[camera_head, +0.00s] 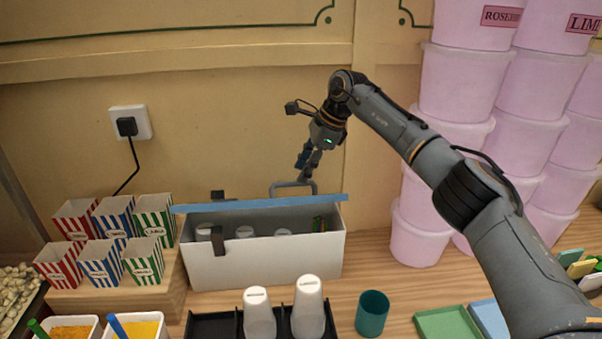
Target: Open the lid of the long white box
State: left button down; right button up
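The long white box (265,264) stands on the wooden counter against the wall. Its blue lid (250,205) is raised at the front and seen nearly edge-on, so the inside shows below it. Several white-topped items and something green lie inside. A grey handle (293,185) stands up from the lid. My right gripper (305,166) points down at the handle's right side, its fingertips at or very near it. Whether the fingers are closed around the handle is unclear. My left gripper is not in view.
Striped cartons (100,255) stand on a wooden step to the left. White cups (308,308) in a black tray and a teal cup (372,312) stand in front. Stacked pink tubs (420,240) are at the right. A dark clip (220,243) sits on the box front.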

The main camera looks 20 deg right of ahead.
jog(key=v, duration=0.9)
jog(key=shift+d+r, duration=0.15)
jog(key=shift+d, duration=0.1)
